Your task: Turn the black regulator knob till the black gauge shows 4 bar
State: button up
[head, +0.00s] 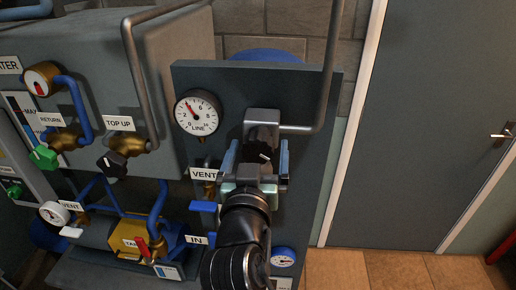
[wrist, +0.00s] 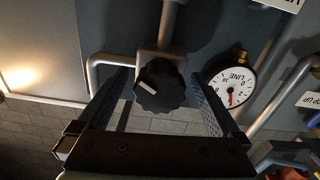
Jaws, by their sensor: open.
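The black regulator knob (head: 262,137) is on a grey fitting on the dark panel. My gripper (head: 258,148) is open, with one finger on each side of the knob. In the wrist view gaps show between the knob and both fingers. The black-rimmed gauge marked LINE (head: 197,113) is to the left of the knob. Its red needle points up and left, a little past 2. The gauge (wrist: 229,87) appears upside down in the wrist view.
A grey pipe (head: 303,129) leaves the fitting to the right and bends upward. A VENT label (head: 204,174) and blue-handled valve (head: 203,206) are left of my gripper. Other valves crowd the left; a door (head: 440,110) stands right.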

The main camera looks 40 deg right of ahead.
jog(key=shift+c, duration=0.3)
jog(key=c, duration=1.3)
jog(key=shift+f+b, duration=0.2)
jog(key=shift+b, duration=0.4)
jog(key=shift+m, duration=0.3)
jog(key=shift+r, duration=0.15)
jog(key=o, duration=1.4)
jog(key=shift+c, duration=0.2)
jog(key=shift+a, duration=0.1)
